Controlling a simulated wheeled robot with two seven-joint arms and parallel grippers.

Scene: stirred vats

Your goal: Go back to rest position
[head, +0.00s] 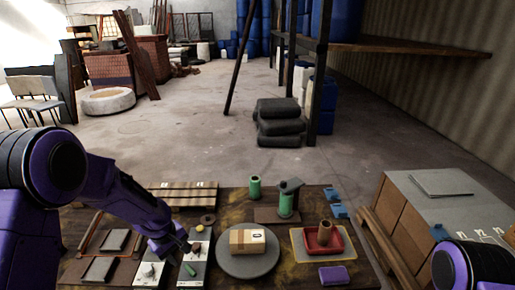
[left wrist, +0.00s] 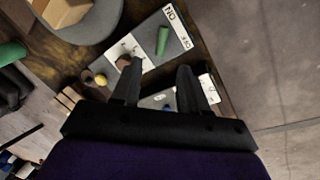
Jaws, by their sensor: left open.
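My left gripper (head: 189,249) is low over the control panels on the table in the head view. In the left wrist view its two dark fingers (left wrist: 157,82) are spread apart with nothing between them. A panel (head: 194,272) with a green handle (head: 190,269) and a reddish-brown knob lies by the fingertips. The green handle also shows in the left wrist view (left wrist: 162,41), above the fingers. A second panel with a pale knob (head: 149,270) is to the left. I cannot tell whether a finger touches a panel. My right gripper is out of view.
A round grey plate (head: 229,268) bears a cardboard box (head: 247,241). A red tray (head: 318,251) holds a brown cylinder (head: 324,232). Green cylinders (head: 255,188) stand at the back. A purple block (head: 333,275) lies at the front right. Large boxes (head: 411,215) flank the table.

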